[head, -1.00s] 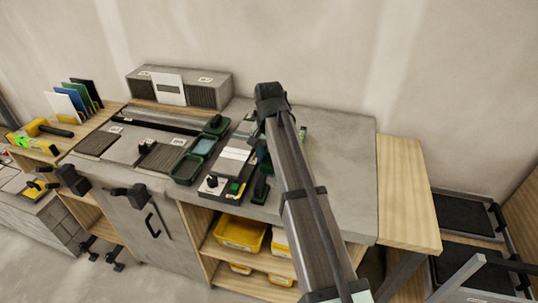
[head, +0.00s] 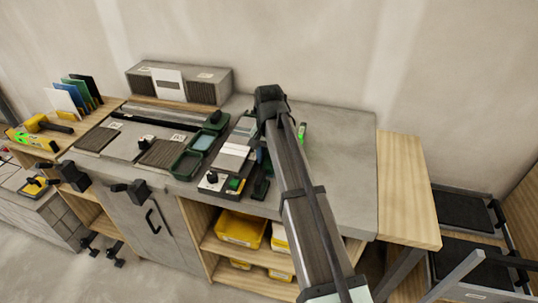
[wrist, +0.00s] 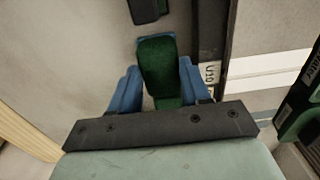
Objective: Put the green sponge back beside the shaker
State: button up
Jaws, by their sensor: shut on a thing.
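The green sponge (wrist: 157,68) is in the wrist view, between the two blue fingers of my gripper (wrist: 158,82). The gripper is shut on it, and the sponge's far end sticks out past the fingertips. A grey surface lies below. A dark object (wrist: 147,10) is just beyond the sponge at the top edge of the wrist view; I cannot tell whether it is the shaker. In the head view my arm hides most of the gripper and the sponge, and I cannot clearly make out the shaker.
A grey worktop (head: 345,150) has free room to the right of my arm. Left of the arm are a white tile strip (head: 232,156), green trays (head: 186,165) and a small plate with a black knob (head: 212,180). A grey box (head: 215,85) stands at the back.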

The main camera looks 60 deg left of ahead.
jog(key=shift+f, duration=0.35)
dwell(0.3)
jog(key=o, duration=1.4)
jog(key=shift+a+r, duration=0.1)
jog(key=shift+s+r, duration=0.1)
jog(key=shift+r, duration=3.8)
